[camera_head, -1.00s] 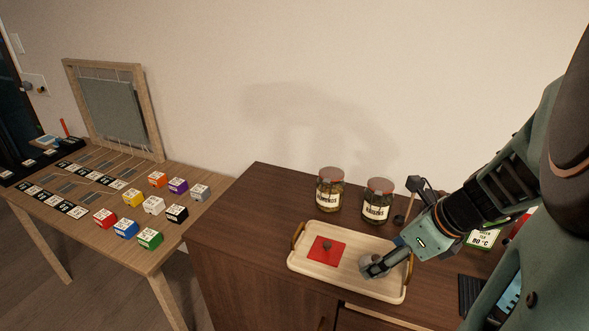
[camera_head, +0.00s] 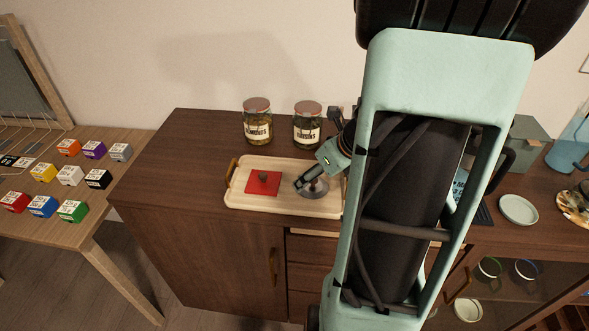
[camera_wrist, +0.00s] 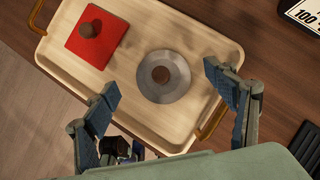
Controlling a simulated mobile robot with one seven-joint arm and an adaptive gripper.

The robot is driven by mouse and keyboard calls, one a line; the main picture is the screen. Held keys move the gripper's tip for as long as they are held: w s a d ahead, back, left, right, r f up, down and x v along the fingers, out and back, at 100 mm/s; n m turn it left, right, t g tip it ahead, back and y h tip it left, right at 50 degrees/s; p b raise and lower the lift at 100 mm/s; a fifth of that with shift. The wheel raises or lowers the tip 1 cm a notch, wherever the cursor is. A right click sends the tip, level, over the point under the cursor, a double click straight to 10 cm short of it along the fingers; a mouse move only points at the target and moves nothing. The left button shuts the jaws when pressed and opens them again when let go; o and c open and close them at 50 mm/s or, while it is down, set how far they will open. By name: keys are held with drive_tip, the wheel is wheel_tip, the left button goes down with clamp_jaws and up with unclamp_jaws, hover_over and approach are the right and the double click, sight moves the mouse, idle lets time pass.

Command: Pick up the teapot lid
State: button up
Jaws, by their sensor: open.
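A round grey lid (camera_wrist: 177,88) with a brown knob in its middle lies on the pale tray (camera_wrist: 185,30), near the tray's right handle. It also shows in the head view (camera_head: 317,190), partly covered by my gripper. My gripper (camera_wrist: 161,79) is open in the wrist view, with one finger on each side of the lid's near part and nothing held. Its fingers seem to be above the lid, but I cannot tell the height. In the head view my gripper (camera_head: 303,183) is at the lid's left side.
A red square piece (camera_head: 263,182) with a dark knob lies on the tray's left half. Two jars, one (camera_head: 257,121) and another (camera_head: 307,125), stand behind the tray. A white saucer (camera_head: 518,209) is to the right. A table with coloured boxes (camera_head: 70,175) stands left.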

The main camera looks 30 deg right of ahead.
drive_tip(key=x, duration=0.3)
drive_tip(key=shift+b, duration=0.35)
drive_tip(key=shift+c, duration=0.7)
drive_tip(key=c, duration=1.1)
drive_tip(key=shift+r, duration=0.1)
